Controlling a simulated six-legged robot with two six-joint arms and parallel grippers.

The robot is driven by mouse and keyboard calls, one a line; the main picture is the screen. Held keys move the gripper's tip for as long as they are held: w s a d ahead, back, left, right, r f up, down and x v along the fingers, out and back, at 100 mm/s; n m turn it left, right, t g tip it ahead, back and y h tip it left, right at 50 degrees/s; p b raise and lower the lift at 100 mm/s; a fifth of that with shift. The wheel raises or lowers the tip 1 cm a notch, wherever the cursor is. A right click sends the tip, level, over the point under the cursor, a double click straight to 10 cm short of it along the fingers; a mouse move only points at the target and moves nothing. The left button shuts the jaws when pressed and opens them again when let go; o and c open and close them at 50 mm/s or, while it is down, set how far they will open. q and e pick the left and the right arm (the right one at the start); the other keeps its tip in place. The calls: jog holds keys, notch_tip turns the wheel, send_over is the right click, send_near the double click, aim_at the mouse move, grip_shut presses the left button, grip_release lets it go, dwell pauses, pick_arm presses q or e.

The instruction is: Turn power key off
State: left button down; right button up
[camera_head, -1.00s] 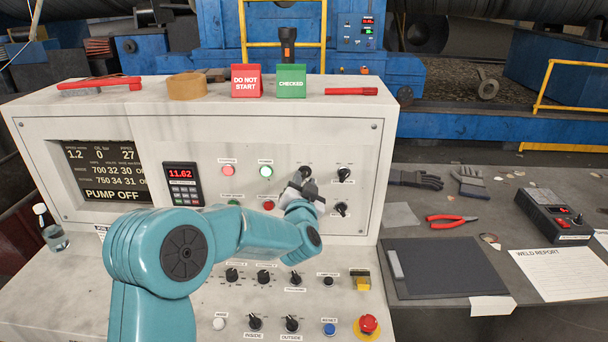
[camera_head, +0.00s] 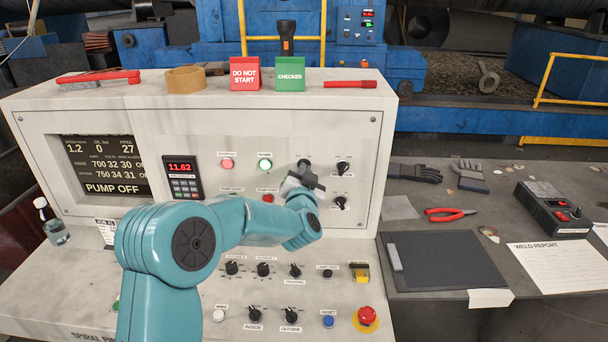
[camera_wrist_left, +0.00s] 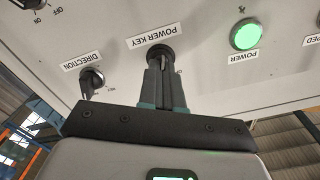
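The power key (camera_head: 304,163) is a dark round switch on the upright face of the white console, and my gripper partly covers it in the head view. In the left wrist view the power key (camera_wrist_left: 160,54) shows upside down under its POWER KEY label, beside the lit green POWER lamp (camera_wrist_left: 246,34). That lamp also glows in the head view (camera_head: 265,165). My left gripper (camera_wrist_left: 163,78) points straight at the key. Its two fingers are close together, with their tips at the key, and they look shut on it. My right gripper is not in view.
The DIRECTION switch (camera_wrist_left: 92,79) sits close beside the key. More knobs (camera_head: 343,168) are to the right. A red emergency button (camera_head: 367,316) is on the lower panel. The screen (camera_head: 103,166) reads PUMP OFF. A side table (camera_head: 470,335) holds gloves and pliers.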

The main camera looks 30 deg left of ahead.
pick_arm(q)
jog(key=shift+s+a+r+n+b, duration=0.1)
jog(key=shift+n+b, duration=2.5)
jog(key=shift+n, duration=0.3)
jog(key=shift+a+r+n+b, duration=0.1)
jog(key=shift+n+b, duration=2.45)
jog(key=shift+n, duration=0.35)
jog(key=c, duration=1.3)
grip_release()
jog(key=shift+f, duration=0.1)
jog(key=b+v, duration=0.2)
jog(key=v, duration=1.4)
jog(key=shift+d+f, duration=0.1)
jog(key=shift+d, duration=0.05)
